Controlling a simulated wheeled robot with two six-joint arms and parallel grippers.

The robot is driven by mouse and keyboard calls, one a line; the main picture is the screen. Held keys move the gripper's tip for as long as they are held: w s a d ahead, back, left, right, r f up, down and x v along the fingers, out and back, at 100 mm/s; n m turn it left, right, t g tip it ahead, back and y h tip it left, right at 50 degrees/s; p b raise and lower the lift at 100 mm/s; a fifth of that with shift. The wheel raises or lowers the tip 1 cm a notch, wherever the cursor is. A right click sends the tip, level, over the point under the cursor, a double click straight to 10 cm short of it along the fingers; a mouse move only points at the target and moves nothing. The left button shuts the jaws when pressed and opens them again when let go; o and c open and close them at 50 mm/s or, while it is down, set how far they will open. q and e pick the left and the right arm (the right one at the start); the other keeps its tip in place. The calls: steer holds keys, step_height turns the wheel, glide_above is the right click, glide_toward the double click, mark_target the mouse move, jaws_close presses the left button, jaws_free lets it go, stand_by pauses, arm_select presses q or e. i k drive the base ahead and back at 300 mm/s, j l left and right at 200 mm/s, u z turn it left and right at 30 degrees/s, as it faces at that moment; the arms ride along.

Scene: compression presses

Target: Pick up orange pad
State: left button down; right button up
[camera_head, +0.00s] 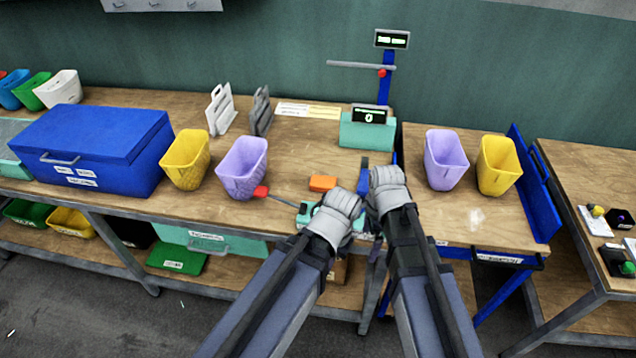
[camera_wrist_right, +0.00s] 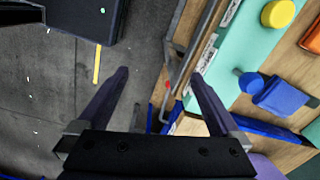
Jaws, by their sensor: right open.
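The orange pad (camera_head: 322,183) lies flat on the wooden bench in the middle of the head view, just beyond my left gripper (camera_head: 342,203). An orange piece (camera_wrist_right: 312,38), probably the same pad, is cut off at the right edge of the wrist view. My right gripper (camera_head: 386,182) is to the right of the pad, near the gap between the benches. In the wrist view its fingers (camera_wrist_right: 160,78) are spread and empty, over floor and the bench edge. My left gripper's fingers are hidden, so its opening is unclear.
A teal press (camera_wrist_right: 228,55) with a yellow knob (camera_wrist_right: 278,12) sits at the bench's front edge. A purple bin (camera_head: 243,168) stands further left. Bare bench lies behind the pad.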

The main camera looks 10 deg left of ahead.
mark_target(318, 183)
steer(key=i+j, duration=0.3)
steer(key=i, duration=0.15)
steer(key=i+j, duration=0.3)
steer(key=i, duration=0.15)
